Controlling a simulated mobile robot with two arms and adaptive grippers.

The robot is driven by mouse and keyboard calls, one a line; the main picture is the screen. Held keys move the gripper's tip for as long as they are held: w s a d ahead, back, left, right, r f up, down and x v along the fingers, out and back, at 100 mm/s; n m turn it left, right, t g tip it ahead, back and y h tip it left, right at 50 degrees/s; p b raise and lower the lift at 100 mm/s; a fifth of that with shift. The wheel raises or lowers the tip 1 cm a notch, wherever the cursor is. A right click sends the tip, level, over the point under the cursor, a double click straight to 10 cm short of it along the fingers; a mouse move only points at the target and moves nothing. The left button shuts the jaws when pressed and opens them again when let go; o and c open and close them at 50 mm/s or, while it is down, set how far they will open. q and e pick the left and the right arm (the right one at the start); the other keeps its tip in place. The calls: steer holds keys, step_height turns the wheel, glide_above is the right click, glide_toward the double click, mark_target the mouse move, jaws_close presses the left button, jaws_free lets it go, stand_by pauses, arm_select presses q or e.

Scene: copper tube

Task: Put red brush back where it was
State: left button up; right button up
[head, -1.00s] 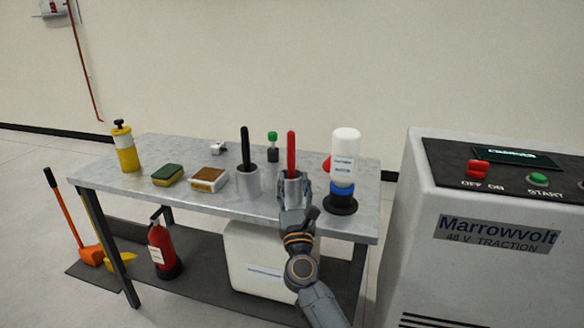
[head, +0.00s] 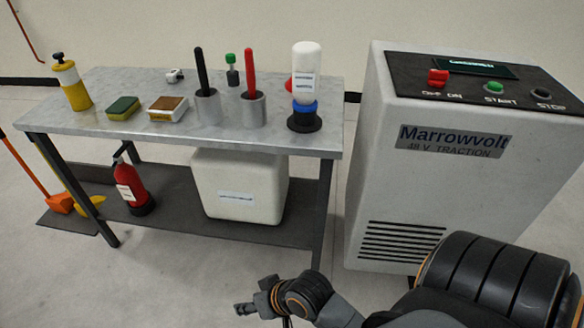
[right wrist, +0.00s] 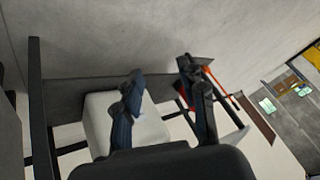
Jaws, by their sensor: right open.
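The red brush (head: 250,70) stands handle up in the right-hand grey metal cup (head: 254,113) on the table. Its lower end is hidden inside the cup. A black-handled brush (head: 201,70) stands in the left-hand grey cup (head: 208,110). My right gripper (head: 243,309) is low in front of the table, well apart from the cups. In the right wrist view its two fingers (right wrist: 162,80) are spread, with nothing between them. My left gripper is in neither current view.
The metal table (head: 150,132) also holds a yellow bottle (head: 72,86), a sponge (head: 123,108), a small wooden-topped box (head: 168,108) and a white bottle (head: 306,75). The Marrowvolt cabinet (head: 400,190) stands right. A fire extinguisher (head: 130,185) and white container (head: 240,187) are below.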

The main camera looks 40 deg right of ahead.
steer(key=s+d+f+n+g+h, duration=0.2)
steer(key=s+d+f+n+g, duration=0.1)
steer(key=s, duration=0.6)
steer(key=shift+d+g+h, duration=0.3)
steer(key=shift+d+h, duration=0.1)
steer(key=shift+d, duration=0.25)
arm_select(q)
steer(key=shift+f, duration=0.1)
arm_select(e)
steer(key=shift+f, duration=0.15)
